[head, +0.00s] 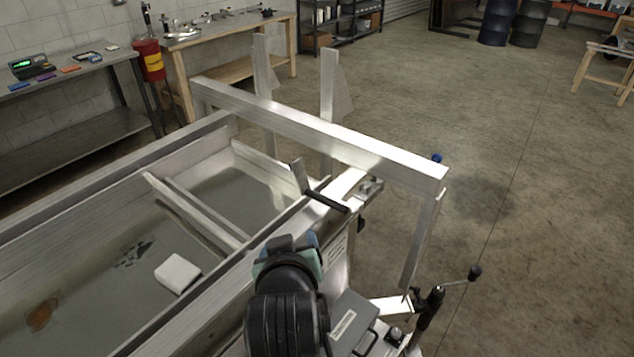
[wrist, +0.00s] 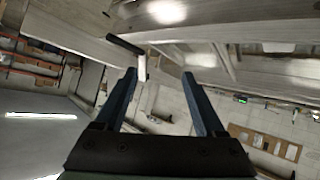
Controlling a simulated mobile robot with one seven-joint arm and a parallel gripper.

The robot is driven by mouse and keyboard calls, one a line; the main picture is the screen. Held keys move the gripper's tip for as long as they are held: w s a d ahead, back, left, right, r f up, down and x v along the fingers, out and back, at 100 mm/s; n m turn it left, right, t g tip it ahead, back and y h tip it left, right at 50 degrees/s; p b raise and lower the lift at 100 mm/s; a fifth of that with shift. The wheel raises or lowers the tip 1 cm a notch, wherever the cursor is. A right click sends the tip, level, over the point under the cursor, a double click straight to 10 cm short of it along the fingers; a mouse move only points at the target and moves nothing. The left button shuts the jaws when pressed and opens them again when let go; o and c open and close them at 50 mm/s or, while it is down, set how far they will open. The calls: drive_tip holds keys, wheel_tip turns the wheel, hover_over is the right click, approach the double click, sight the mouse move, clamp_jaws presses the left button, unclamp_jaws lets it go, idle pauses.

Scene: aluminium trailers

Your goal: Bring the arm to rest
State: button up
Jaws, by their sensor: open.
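My gripper (wrist: 160,77) shows in the wrist view with its two dark blue fingers spread wide apart. Nothing is between the fingertips. The black handle (head: 327,201) on the trailer shows just beyond my arm. In the wrist view the black handle (wrist: 125,44) lies past the left fingertip, apart from it.
A white block (head: 177,273), a dark smudge and a rusty patch (head: 42,314) lie on the trailer bed. A crank jack (head: 430,308) stands right of my arm. Workbenches (head: 225,40) line the back left wall. The floor (head: 530,200) to the right is clear.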

drive_tip(key=d+r+m+t, duration=0.2)
drive_tip(key=r+t, duration=0.1)
drive_tip(key=r, duration=0.7)
drive_tip(key=d+r+m+t, duration=0.2)
drive_tip(key=d+r+t, duration=0.1)
drive_tip(key=r, duration=0.8)
drive_tip(key=s+r+t+b, duration=0.2)
drive_tip(key=s+r+t, duration=0.3)
drive_tip(key=r, duration=0.4)
drive_tip(key=s+r+t+b, duration=0.3)
drive_tip(key=s+r+t, duration=0.2)
drive_tip(key=s+r, duration=0.3)
drive_tip(key=shift+a+r+h, duration=0.3)
drive_tip(key=shift+r+h, duration=0.1)
drive_tip(key=shift+r, duration=0.45)
